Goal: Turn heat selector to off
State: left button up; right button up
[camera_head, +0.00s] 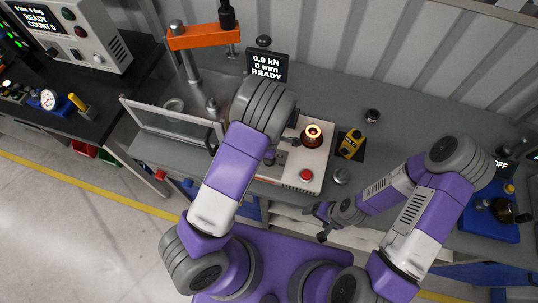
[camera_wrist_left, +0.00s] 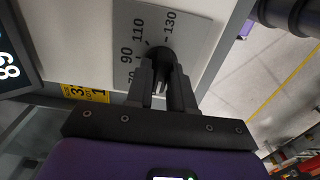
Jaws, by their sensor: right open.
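The heat selector is a black knob (camera_wrist_left: 160,54) on a pale dial plate (camera_wrist_left: 190,35) marked with numbers such as 90, 110 and 130. My left gripper (camera_wrist_left: 163,82) has its two fingers close on either side of this knob and appears shut on it. The fingers hide part of the knob and of the scale, and no off mark can be made out. In the head view my left wrist covers most of that gripper, at the white heater unit (camera_head: 318,160). My right gripper (camera_head: 318,223) is open and empty in front of the bench.
A glowing ring (camera_head: 312,135) and a red button (camera_head: 306,175) are on the heater's top. A yellow device (camera_head: 351,144) stands to its right. A clear guard (camera_head: 172,122) and a press with an orange arm (camera_head: 204,37) stand left. A blue unit (camera_head: 490,222) is far right.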

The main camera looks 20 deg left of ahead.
pick_arm(q)
jog(key=o, duration=0.3)
jog(key=shift+r, duration=0.1)
notch_tip(320, 180, up, 7)
jog(key=shift+r+p, duration=0.2)
jog(key=shift+p, duration=0.1)
dwell(0.3)
